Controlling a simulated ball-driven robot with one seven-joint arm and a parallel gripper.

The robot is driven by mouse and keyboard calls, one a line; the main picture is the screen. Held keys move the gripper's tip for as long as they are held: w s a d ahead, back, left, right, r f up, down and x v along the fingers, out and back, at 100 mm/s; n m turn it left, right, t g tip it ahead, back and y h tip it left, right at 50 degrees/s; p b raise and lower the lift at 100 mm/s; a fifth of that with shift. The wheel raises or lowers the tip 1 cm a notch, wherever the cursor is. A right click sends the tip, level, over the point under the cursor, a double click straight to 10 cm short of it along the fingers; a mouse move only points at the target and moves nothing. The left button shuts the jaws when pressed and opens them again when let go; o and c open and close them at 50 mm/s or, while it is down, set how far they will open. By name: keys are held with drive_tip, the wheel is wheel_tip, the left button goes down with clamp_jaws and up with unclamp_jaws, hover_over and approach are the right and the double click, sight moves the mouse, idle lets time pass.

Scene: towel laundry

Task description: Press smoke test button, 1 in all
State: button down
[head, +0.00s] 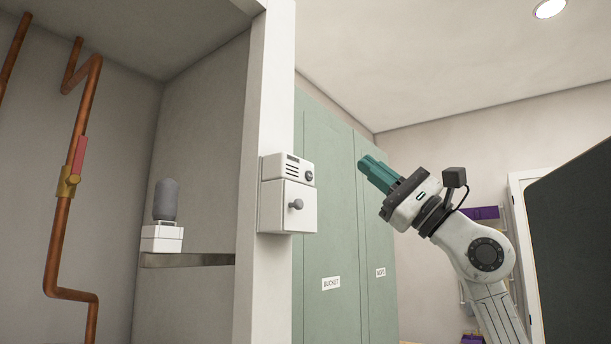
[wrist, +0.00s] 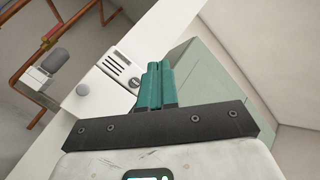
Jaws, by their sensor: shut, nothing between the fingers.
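A white wall unit is fixed to the edge of a white post. Its upper part (head: 287,168) has dark slots and a small dark round button (head: 310,177); they also show in the wrist view, with the button (wrist: 134,83) left of my fingers. I cannot read any label on it. Below is a white box (head: 272,208) with a grey round knob (head: 296,204). My gripper (head: 368,164) has teal fingers, shut and empty. It is raised to the right of the unit, apart from it in the head view. The fingers also show in the wrist view (wrist: 153,72).
Green cabinets (head: 330,230) labelled BUCKET and MOP stand behind. In the alcove at left are copper pipes (head: 75,170) with a red-handled valve (head: 75,168) and a grey cylinder (head: 165,200) on a white base. A dark panel (head: 575,240) is at right.

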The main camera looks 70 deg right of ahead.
sight(309, 176)
drive_tip(key=w+d, duration=0.2)
drive_tip(key=w, duration=0.6)
drive_tip(key=shift+w, duration=0.3)
idle(2.1)
drive_tip(key=shift+w+d, duration=0.15)
drive_tip(key=shift+w, duration=0.2)
drive_tip(key=shift+w, duration=0.4)
idle(0.5)
idle(0.4)
drive_tip(key=shift+s, duration=0.8)
drive_tip(key=shift+s, duration=0.1)
